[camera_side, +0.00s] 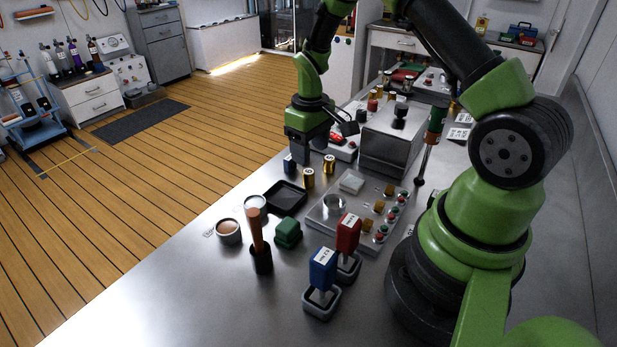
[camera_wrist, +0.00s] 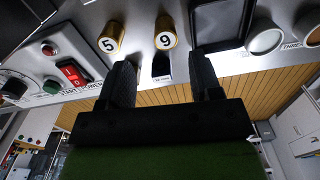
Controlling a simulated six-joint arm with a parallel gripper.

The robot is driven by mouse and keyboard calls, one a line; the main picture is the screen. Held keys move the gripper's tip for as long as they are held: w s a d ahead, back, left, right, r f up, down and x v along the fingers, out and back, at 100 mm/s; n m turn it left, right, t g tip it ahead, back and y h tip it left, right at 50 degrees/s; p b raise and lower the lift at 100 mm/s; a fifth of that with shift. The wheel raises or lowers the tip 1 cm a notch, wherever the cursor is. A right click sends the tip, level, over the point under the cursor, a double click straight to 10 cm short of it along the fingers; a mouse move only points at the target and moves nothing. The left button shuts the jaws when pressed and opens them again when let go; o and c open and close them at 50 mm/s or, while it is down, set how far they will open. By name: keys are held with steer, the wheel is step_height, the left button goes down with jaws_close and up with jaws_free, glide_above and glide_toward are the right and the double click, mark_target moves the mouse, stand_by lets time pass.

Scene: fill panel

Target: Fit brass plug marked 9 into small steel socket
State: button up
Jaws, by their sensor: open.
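The brass plug marked 9 (camera_wrist: 165,38) stands on the steel bench in the wrist view, with the brass plug marked 5 (camera_wrist: 113,36) left of it. In the side view two brass plugs stand near my gripper; the one nearer the black tray (camera_side: 308,178) appears to be the 9, the other (camera_side: 329,164) the 5. My gripper (camera_side: 305,153) is open, empty and pointing down just behind them. Its fingers also show apart in the wrist view (camera_wrist: 163,78). A grey panel (camera_side: 318,216) has a round steel fitting (camera_side: 334,204); I cannot tell which opening is the small steel socket.
A small dark-blue block (camera_side: 289,163) stands close to my gripper. A black tray (camera_side: 284,206), a green block (camera_side: 288,233) and red (camera_side: 348,232) and blue (camera_side: 322,268) handled tools stand nearby. A metal box (camera_side: 388,153) stands behind.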

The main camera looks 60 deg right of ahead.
mark_target(309, 171)
steer(key=f, duration=0.5)
steer(key=shift+a+f, duration=0.1)
steer(key=shift+a, duration=0.25)
steer(key=shift+c, duration=0.4)
steer(key=c, duration=1)
